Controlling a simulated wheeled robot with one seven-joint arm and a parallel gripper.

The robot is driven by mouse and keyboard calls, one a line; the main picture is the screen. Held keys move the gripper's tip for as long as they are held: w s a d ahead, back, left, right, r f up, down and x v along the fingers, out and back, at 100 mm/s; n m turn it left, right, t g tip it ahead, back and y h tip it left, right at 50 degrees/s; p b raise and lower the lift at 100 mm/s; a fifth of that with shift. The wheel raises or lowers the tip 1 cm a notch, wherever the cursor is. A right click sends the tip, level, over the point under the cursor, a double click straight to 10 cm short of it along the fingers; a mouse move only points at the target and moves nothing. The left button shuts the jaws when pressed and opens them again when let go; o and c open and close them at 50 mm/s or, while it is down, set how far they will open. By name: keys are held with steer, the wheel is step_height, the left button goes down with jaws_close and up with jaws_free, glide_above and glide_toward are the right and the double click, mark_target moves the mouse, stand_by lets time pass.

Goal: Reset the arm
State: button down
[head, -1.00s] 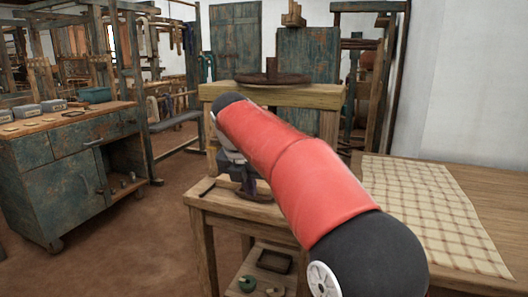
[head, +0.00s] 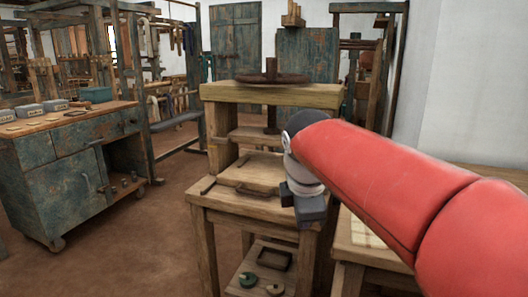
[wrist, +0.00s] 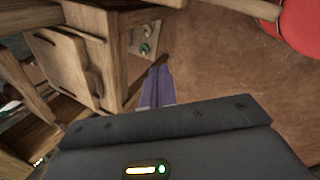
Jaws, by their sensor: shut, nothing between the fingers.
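My red arm reaches in from the lower right of the head view, bent down at its wrist. My gripper (head: 309,212) hangs at the arm's end, in front of the right side of the wooden press stand (head: 205,240). In the wrist view its two purple fingers (wrist: 158,74) lie together with nothing between them. They point toward the brown floor (wrist: 205,65), beside the wooden stand. The fingertips hardly show in the head view.
The press's thick top beam (head: 270,95) rises behind the arm. A wooden table (head: 390,268) with a checked cloth (head: 362,234) stands at right, mostly behind the arm. A blue-green cabinet (head: 70,190) stands at left. Open floor (head: 165,225) lies between cabinet and stand.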

steer(key=s+d+f+m, duration=0.2)
steer(key=s+m, duration=0.1)
steer(key=s, duration=0.1)
steer(key=s+d+f+m, duration=0.1)
steer(key=s+d+m, duration=0.1)
steer(key=s+m, duration=0.1)
steer(key=s+d+f+m, duration=0.2)
steer(key=s+m, duration=0.2)
steer(key=m, duration=0.1)
steer(key=shift+s+f+t, duration=0.3)
steer(key=shift+t, duration=0.1)
steer(key=s+d+f+m, duration=0.1)
steer(key=s+f+m, duration=0.5)
steer(key=s+m, duration=0.1)
steer(key=shift+d+f+m+y, duration=0.25)
steer(key=shift+d+m+y, duration=0.05)
steer(key=shift+d+m, duration=0.1)
